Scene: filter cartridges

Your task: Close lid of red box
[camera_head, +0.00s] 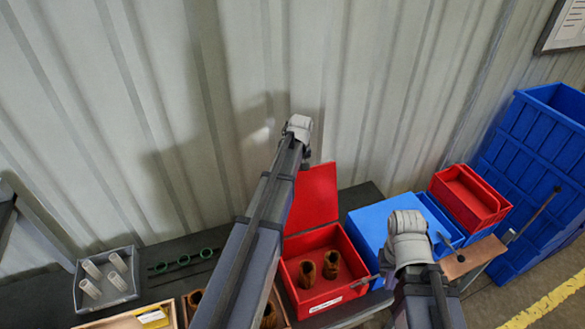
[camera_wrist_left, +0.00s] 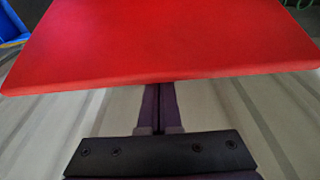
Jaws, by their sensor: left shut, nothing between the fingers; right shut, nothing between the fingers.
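The red box (camera_head: 326,282) stands open on the dark table, with two brown ribbed cartridges (camera_head: 331,264) inside. Its red lid (camera_head: 314,196) stands raised at the back edge, near the wall. My left arm reaches over the box's left side, and its gripper (camera_head: 304,155) is at the lid's top left corner. In the left wrist view the lid (camera_wrist_left: 165,45) fills the top, and the shut fingers (camera_wrist_left: 160,100) run up behind its edge, tips hidden. My right gripper (camera_head: 367,281) is shut beside the box's right wall, partly hidden by its wrist.
A blue box (camera_head: 372,224) stands right of the red box, with red trays (camera_head: 468,197) and stacked blue crates (camera_head: 538,140) beyond. A grey tray of white cartridges (camera_head: 107,300) and green rings (camera_head: 183,260) lie left. The corrugated wall (camera_head: 390,90) is close behind the lid.

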